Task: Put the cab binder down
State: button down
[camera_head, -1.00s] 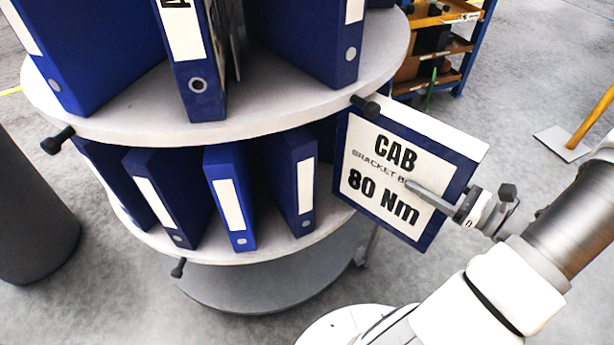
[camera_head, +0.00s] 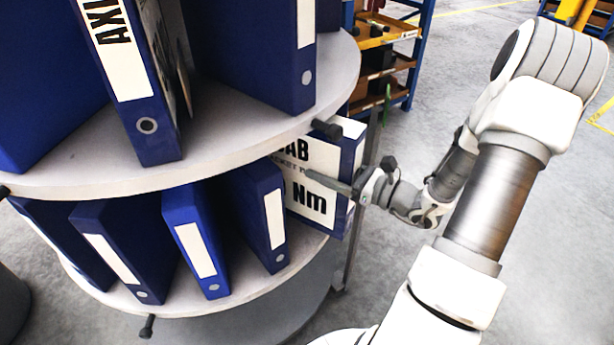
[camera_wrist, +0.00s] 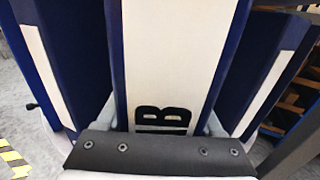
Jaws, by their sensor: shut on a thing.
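The cab binder (camera_head: 322,160), blue with a white label reading "AB" and "Nm" in the part that shows, stands upright at the right side of the lower round shelf (camera_head: 255,292). Its inner part is hidden under the upper shelf and behind a neighbouring binder. My gripper (camera_head: 345,187) is shut on it from the right, one finger lying across the lettered face. In the wrist view the binder's white spine (camera_wrist: 170,55) with a black "B" sits between the fingers of my gripper (camera_wrist: 160,122). I cannot tell whether its bottom edge touches the shelf.
A blue binder (camera_head: 262,215) stands just left of the cab binder on the lower shelf, with several more beyond. The upper shelf (camera_head: 230,140) overhangs, with a dark knob (camera_head: 327,128) close by. A shelving rack (camera_head: 385,60) stands behind.

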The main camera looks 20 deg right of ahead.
aim_at(309, 161)
jog(key=x, duration=0.4)
jog(key=shift+w+b, duration=0.15)
jog(key=shift+b, duration=0.15)
jog(key=shift+w+a+f+b, duration=0.1)
jog(key=shift+f+b, duration=0.35)
jog(key=shift+f, duration=0.4)
jog(key=shift+w+a+f+b, duration=0.1)
jog(key=shift+f+b, duration=0.3)
jog(key=shift+f, duration=0.4)
jog(key=shift+f, duration=0.2)
grip_release()
